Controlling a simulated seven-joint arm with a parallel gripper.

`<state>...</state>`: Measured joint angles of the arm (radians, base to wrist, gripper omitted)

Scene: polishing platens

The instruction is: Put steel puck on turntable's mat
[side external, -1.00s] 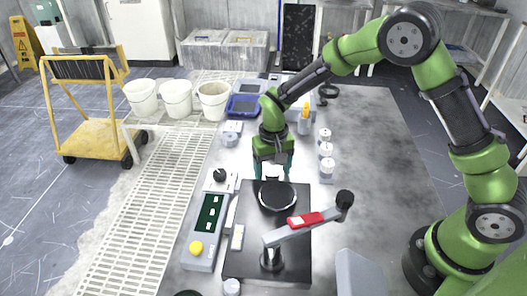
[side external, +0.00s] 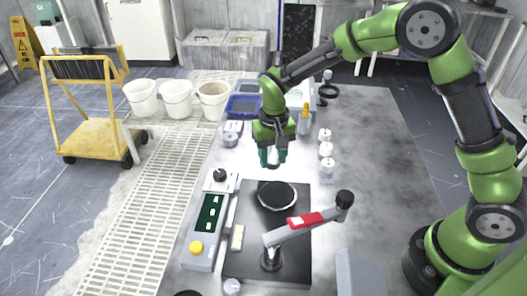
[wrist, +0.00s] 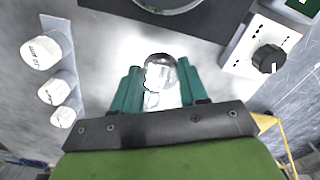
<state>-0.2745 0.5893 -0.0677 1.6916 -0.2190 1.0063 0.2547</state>
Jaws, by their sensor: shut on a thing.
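A shiny round steel puck (wrist: 160,74) shows between my fingertips in the wrist view. My gripper (wrist: 158,82) is shut on it. The turntable's round dark mat with a pale rim lies on a black square base (side external: 250,262). No puck lies on the mat. The turntable's rim (wrist: 170,8) is cut off at the top of the wrist view.
A lever arm with a red grip (side external: 305,220) stands over the front of the base. A control box with a yellow button (side external: 196,248) and a dial box (side external: 219,177) lie left. Several white-capped cylinders (side external: 326,150) stand at right. The table's right side is clear.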

